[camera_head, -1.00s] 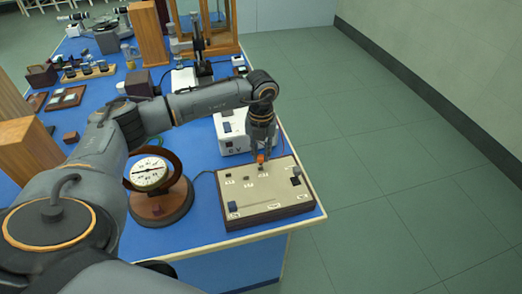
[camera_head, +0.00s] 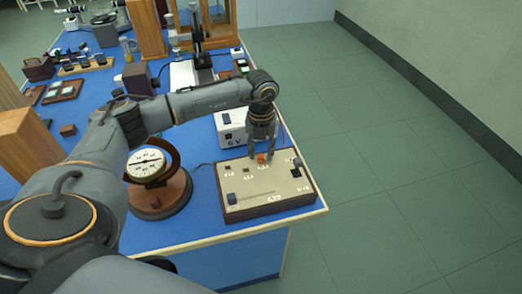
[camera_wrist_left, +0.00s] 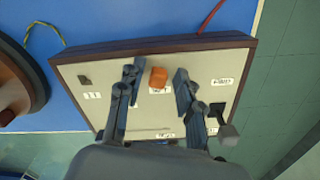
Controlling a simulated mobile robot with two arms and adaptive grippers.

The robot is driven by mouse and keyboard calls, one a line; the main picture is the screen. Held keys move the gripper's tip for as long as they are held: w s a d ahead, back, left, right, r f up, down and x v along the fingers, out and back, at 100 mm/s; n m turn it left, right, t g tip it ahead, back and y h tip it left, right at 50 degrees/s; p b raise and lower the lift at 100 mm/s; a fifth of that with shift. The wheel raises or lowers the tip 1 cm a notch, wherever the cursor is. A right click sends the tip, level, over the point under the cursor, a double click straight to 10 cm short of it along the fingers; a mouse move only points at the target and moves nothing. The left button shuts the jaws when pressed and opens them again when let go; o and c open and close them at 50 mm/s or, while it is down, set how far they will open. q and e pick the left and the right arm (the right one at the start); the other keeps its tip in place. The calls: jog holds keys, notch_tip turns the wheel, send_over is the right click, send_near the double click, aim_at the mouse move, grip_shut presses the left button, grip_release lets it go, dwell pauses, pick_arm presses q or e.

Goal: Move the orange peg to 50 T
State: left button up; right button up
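The orange peg (camera_head: 261,158) stands at the far middle part of the pale-topped panel box (camera_head: 270,201), and it also shows in the left wrist view (camera_wrist_left: 158,76). A small white label lies beside it, too small to read. My left gripper (camera_head: 262,154) is over the panel, pointing down. In the left wrist view its fingers (camera_wrist_left: 156,76) are spread on either side of the peg, with visible gaps. Dark square sockets with labels sit left of the peg; which is 50 T cannot be read. My right gripper is not in view.
A white power box (camera_head: 231,128) stands just behind the panel. A round dial instrument (camera_head: 147,166) is to its left. The blue table (camera_head: 215,237) ends close at front and right.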

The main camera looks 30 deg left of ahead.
pick_arm(q)
jog(key=shift+r, duration=0.1)
notch_tip(320, 180, up, 12)
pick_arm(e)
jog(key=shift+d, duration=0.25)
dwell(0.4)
pick_arm(q)
jog(key=shift+f, duration=0.2)
